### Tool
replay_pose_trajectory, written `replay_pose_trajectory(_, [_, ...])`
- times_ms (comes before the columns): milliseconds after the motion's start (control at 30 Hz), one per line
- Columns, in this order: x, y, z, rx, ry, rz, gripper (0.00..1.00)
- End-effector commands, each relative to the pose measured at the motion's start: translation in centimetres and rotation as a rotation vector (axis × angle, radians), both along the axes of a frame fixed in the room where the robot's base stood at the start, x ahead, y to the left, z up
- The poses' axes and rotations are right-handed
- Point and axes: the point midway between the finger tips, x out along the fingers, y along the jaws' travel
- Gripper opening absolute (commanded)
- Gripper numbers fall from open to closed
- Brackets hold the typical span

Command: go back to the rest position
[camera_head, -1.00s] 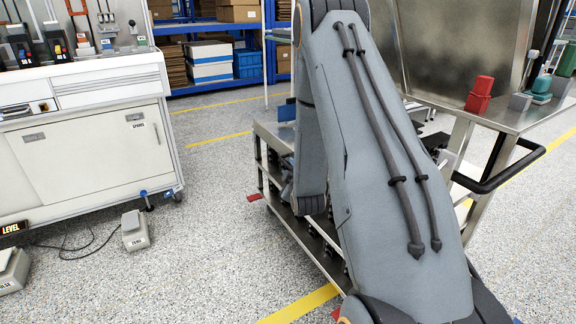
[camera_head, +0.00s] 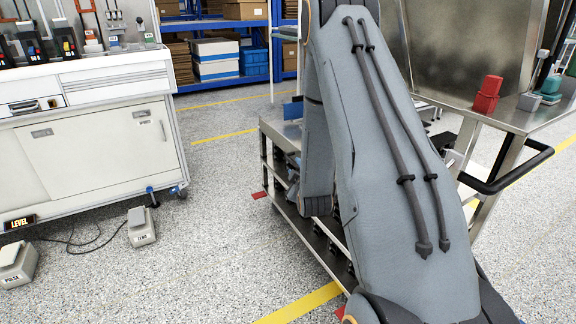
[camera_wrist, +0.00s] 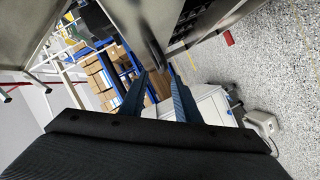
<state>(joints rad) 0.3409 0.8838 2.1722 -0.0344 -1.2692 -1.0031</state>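My gripper (camera_wrist: 158,70) shows in the wrist view as two dark blue fingers standing apart with nothing between them. It is open and empty. Beyond the fingertips are a pale cabinet and shelving with boxes. In the head view my grey arm rises across the middle of the picture, and my gripper is hidden there. No object is held.
A white cabinet bench (camera_head: 95,160) stands at left, with foot pedals (camera_head: 141,228) on the floor before it. A metal cart (camera_head: 283,190) stands behind my arm. A steel bench with a red object (camera_head: 486,95) is at right. Speckled floor (camera_head: 220,260) is clear between.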

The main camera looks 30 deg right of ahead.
Motion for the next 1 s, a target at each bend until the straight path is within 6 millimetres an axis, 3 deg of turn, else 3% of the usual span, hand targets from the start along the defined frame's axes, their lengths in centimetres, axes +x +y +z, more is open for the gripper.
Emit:
replay_pose_trajectory(200, [0.0,0.1,0.1,0.003,0.002,0.001,0.29])
replay_pose_trajectory(333, [0.4,1.5,0.8,0.041,0.030,0.013,0.29])
replay_pose_trajectory(567, [0.0,8.9,3.7,0.252,0.209,0.044,0.29])
replay_pose_trajectory(767, [-4.0,16.3,6.2,0.439,0.413,0.033,0.29])
replay_pose_trajectory(1000, [-12.8,24.0,9.4,0.614,0.675,-0.035,0.29])
